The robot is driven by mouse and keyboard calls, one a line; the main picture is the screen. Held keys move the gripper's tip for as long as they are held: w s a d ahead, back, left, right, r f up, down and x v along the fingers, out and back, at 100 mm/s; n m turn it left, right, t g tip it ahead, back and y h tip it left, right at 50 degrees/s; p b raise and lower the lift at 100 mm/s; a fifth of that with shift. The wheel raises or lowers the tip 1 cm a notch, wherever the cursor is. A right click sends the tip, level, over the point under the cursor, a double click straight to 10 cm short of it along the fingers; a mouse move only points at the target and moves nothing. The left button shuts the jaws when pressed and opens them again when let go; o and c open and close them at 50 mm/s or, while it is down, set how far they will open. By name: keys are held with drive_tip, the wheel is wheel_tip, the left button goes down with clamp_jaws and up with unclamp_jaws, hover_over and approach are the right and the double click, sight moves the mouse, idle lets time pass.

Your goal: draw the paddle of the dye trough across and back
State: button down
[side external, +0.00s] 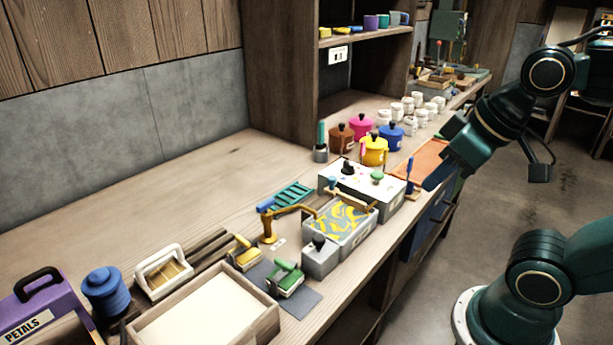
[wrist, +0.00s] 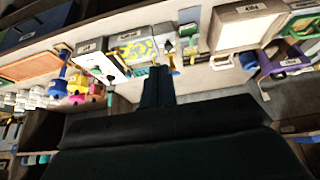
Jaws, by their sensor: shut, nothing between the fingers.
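The dye trough is a grey box (side external: 362,235) holding yellow and grey-blue swirled liquid, on the bench in the side view. It also shows above my fingers in the wrist view (wrist: 118,64). A tan bar (side external: 352,199) that looks like the paddle lies along its far end, with a blue knob near one end. My gripper (side external: 432,184) is shut and empty, in the air to the right of the trough and apart from it. In the wrist view my fingers (wrist: 158,72) are together.
A brass swing arm with a blue handle (side external: 266,206) reaches towards the trough's left side. A small grey box with a black knob (side external: 320,256) stands in front. A white-topped box (side external: 362,182) and coloured pots (side external: 374,151) stand behind.

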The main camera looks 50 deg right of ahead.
idle(0.4)
drive_tip(key=c, duration=1.5)
unclamp_jaws()
drive_tip(key=shift+w, duration=0.1)
drive_tip(key=o, duration=0.3)
drive_tip(key=shift+w+r, duration=0.15)
drive_tip(key=shift+r, duration=0.05)
drive_tip(key=shift+o, duration=0.2)
drive_tip(key=w+d+r+m+g, duration=0.1)
drive_tip(key=w+d+r+m, duration=0.15)
drive_tip(key=w, duration=0.65)
drive_tip(key=w+d+r+m+g, duration=0.15)
drive_tip(key=w+d, duration=0.25)
drive_tip(key=w, duration=0.5)
drive_tip(key=w+d+f+m+g, duration=0.3)
drive_tip(key=w+d+f+m, duration=0.2)
drive_tip(key=w+d+f, duration=0.7)
drive_tip(key=shift+w+d, duration=0.35)
drive_tip(key=shift+w, duration=0.7)
